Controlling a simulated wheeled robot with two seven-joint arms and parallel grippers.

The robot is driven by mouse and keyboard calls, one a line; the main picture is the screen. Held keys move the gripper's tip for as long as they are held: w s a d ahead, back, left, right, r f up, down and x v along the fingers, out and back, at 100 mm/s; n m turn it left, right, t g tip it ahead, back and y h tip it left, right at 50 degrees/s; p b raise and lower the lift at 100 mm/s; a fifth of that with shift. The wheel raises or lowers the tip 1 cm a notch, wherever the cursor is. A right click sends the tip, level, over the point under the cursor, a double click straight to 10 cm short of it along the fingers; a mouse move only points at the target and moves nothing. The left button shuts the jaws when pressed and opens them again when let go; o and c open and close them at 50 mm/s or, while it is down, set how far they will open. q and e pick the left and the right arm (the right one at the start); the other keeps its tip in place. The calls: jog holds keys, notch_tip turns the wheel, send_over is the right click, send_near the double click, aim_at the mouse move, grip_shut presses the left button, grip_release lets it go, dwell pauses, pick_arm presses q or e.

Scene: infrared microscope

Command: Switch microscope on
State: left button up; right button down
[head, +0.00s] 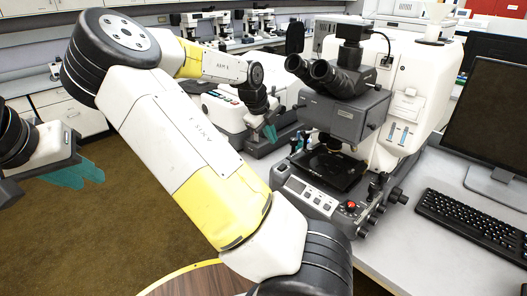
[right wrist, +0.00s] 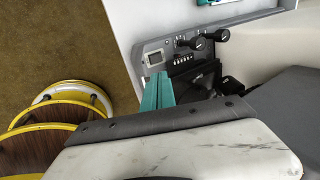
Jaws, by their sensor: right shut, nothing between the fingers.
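The microscope (head: 345,110) is a large grey and white instrument with black eyepieces and a dark stage (head: 330,168). Its front panel has a small display (head: 295,186) and a red knob (head: 350,205). My right gripper (head: 270,133) has teal fingers, shut and empty, left of the microscope head in the head view. In the right wrist view its fingers (right wrist: 158,92) point at a grey panel with a small display (right wrist: 155,57), a row of buttons (right wrist: 182,59) and black knobs (right wrist: 208,40). Contact cannot be told. My left gripper (head: 85,175) is open and empty at far left, over the floor.
A keyboard (head: 470,222) and monitor (head: 495,115) stand right of the microscope. A white instrument (head: 215,108) stands behind my right arm. Smaller microscopes (head: 205,25) line the back bench. A round yellow-rimmed wooden stool or table (head: 200,280) is at the bottom. Brown floor is free at left.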

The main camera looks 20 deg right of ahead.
aim_at(284, 165)
jog(key=x, duration=1.4)
jog(key=shift+d, duration=0.1)
